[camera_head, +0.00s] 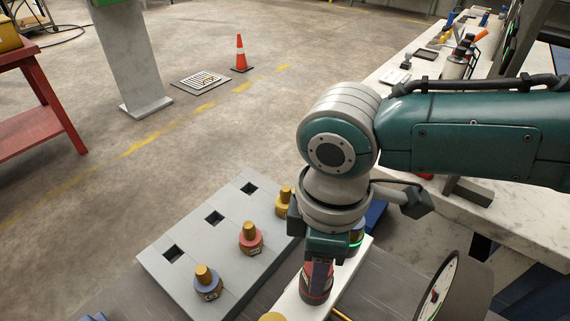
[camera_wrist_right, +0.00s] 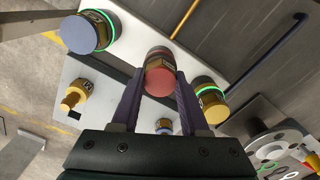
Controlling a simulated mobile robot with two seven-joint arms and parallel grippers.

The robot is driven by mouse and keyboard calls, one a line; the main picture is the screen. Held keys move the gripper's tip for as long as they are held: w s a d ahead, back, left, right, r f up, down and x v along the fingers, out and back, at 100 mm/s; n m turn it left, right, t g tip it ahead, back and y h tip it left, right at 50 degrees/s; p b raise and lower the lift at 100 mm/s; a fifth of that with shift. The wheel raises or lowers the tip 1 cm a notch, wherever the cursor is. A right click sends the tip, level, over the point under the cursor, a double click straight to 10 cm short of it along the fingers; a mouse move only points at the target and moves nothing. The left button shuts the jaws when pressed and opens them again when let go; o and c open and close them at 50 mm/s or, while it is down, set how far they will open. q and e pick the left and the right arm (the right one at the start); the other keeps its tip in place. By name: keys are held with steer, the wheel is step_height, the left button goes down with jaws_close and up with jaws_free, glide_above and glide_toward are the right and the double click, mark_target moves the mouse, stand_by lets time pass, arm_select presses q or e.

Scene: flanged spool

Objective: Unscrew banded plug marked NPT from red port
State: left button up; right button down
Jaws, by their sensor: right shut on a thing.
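My right gripper (camera_head: 318,262) points down at the white block and is shut on a red-faced, dark-banded plug (camera_wrist_right: 160,80). In the right wrist view its two purple fingers (camera_wrist_right: 155,100) stand on either side of the plug. In the head view the red body (camera_head: 317,292) shows below and around the fingers, at the red port's place on the block. I cannot read its marking or tell whether its thread is engaged. My left gripper is out of view.
The white block (camera_head: 346,279) also bears a blue-topped piece (camera_wrist_right: 80,34) and a yellow-topped piece (camera_wrist_right: 210,100), both with green rings. A grey tray (camera_head: 175,268) at left has empty square holes and blue (camera_head: 208,286), red (camera_head: 250,238) and yellow (camera_head: 284,199) collared gold-knobbed plugs.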

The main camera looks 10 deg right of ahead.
steer(key=shift+c, duration=1.6)
jaws_free()
